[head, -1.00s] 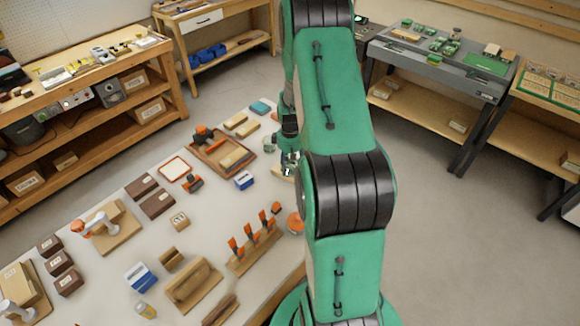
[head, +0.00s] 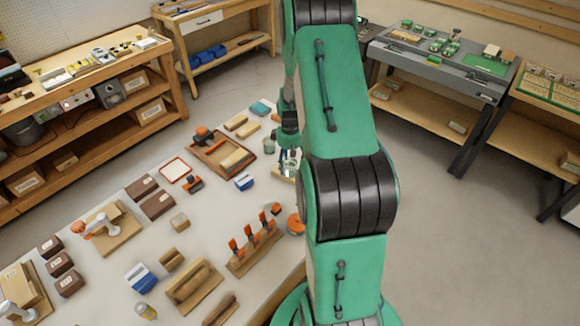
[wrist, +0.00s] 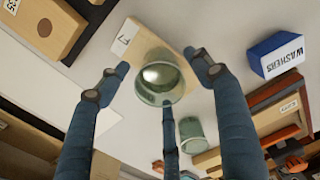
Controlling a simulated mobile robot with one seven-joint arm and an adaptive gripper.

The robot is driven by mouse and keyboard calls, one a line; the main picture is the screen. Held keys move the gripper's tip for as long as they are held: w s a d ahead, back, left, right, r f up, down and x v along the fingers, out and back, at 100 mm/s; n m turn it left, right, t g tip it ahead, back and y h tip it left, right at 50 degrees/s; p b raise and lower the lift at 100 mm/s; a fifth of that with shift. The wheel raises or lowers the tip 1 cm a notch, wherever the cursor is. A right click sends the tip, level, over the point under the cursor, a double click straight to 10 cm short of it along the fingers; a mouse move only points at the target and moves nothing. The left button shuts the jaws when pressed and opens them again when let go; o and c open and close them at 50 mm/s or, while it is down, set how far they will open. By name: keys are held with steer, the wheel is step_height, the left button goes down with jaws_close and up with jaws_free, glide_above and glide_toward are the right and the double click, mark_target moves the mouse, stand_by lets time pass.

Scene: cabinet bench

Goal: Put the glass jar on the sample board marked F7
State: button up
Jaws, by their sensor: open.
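A clear glass jar (wrist: 160,78) stands among my gripper's fingers in the wrist view, over the pale wooden sample board (wrist: 176,52) whose white label reads F7 (wrist: 125,38). My gripper (wrist: 160,88) is open, its three blue fingers spread around the jar with gaps showing. The jar appears to rest on the board, though its contact is partly hidden. In the head view my gripper (head: 288,162) is low over the bench's right part, beside my arm, and the board (head: 279,173) is partly hidden.
A second greenish glass vessel (wrist: 192,134) stands close by. A blue-and-white washers box (wrist: 277,55) is right of the board in the wrist view. A wooden tray (head: 224,153), a rack with orange-handled tools (head: 254,250) and small boxes cover the bench.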

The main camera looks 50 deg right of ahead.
step_height(320, 180, up, 10)
steer(key=p, duration=0.1)
steer(key=shift+f, duration=0.15)
stand_by(0.7)
steer(key=s+a+r+t+h, duration=0.1)
steer(key=a+r+t, duration=0.2)
steer(key=a+r, duration=2.2)
steer(key=s+a+r+t, duration=0.1)
steer(key=s+a+r, duration=0.2)
steer(key=s+a, duration=0.3)
steer(key=s+a+r, duration=0.3)
steer(key=s+a, duration=0.3)
steer(key=s, duration=0.1)
steer(key=s+a+r+t+y, duration=0.1)
steer(key=s+a+r, duration=0.2)
steer(key=s+a, duration=0.3)
steer(key=shift+s+a+t, duration=0.15)
steer(key=shift+a+t, duration=0.15)
steer(key=shift+a, duration=0.25)
